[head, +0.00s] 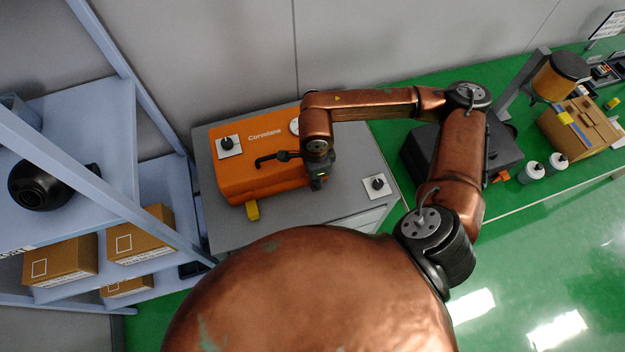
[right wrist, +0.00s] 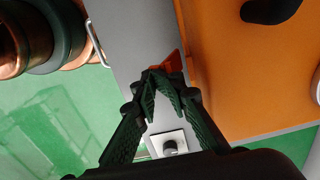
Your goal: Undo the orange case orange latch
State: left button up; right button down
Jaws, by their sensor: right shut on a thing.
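The orange case (head: 255,182) lies on a grey cabinet top, with a black handle (head: 272,160) on its upper side and a yellow latch (head: 252,211) at its front edge. My right gripper (head: 317,184) is at the case's right front corner in the head view. In the right wrist view the fingers (right wrist: 160,78) converge on a small orange latch (right wrist: 172,64) beside the case wall (right wrist: 235,85). They are shut on this latch, and their tips hide part of it. In the head view the latch is hidden by the gripper. My left gripper is not in view.
A white plate with a black knob (head: 376,185) sits on the grey cabinet top (head: 350,150) right of the case; another knob (head: 228,146) is at its left. A blue-grey shelf (head: 95,110) with cardboard boxes stands left. A dark case (head: 425,150) is on the green bench.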

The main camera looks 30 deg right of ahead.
jog(key=shift+s+r+p, duration=0.15)
jog(key=shift+r+p, duration=0.75)
jog(key=shift+r, duration=1.15)
